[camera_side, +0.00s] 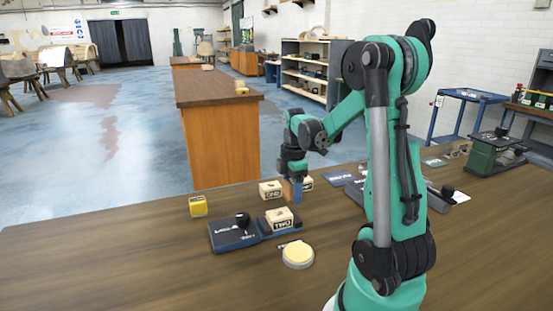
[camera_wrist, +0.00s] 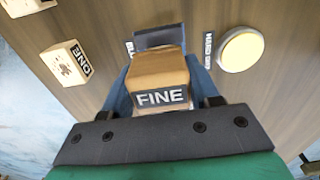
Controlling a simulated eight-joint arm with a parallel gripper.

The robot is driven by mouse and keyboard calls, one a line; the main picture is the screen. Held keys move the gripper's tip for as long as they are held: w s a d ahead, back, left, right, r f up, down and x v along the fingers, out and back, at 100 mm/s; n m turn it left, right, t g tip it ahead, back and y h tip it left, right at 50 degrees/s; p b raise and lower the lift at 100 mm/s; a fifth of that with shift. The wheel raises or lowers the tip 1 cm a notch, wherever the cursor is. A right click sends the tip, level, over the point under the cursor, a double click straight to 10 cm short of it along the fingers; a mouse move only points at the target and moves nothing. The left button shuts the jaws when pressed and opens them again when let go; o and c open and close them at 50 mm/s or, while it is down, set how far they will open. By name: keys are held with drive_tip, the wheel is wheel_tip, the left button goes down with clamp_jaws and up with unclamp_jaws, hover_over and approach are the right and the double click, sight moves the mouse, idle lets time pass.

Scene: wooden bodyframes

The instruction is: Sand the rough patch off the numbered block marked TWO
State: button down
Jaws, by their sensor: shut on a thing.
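The block marked TWO (camera_side: 279,221) is a pale wooden cube with a dark label, sitting on the dark fixture (camera_side: 233,235) on the bench in the side view. My gripper (camera_side: 293,190) is low behind it and to the right, apart from it. In the wrist view, its blue fingers are shut on a tan block labelled FINE (camera_wrist: 158,83). The held block is mostly hidden by the fingers in the side view. I cannot make out a rough patch on TWO, and I cannot identify TWO in the wrist view.
Block ONE (camera_side: 270,190) stands just left of my gripper and also shows in the wrist view (camera_wrist: 62,65). A round cream disc (camera_side: 298,254) lies in front of TWO. A yellow box (camera_side: 198,206) is at left. The bench's left front is clear.

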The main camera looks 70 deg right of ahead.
drive_tip(key=shift+r, duration=2.35)
drive_tip(key=shift+f, duration=0.2)
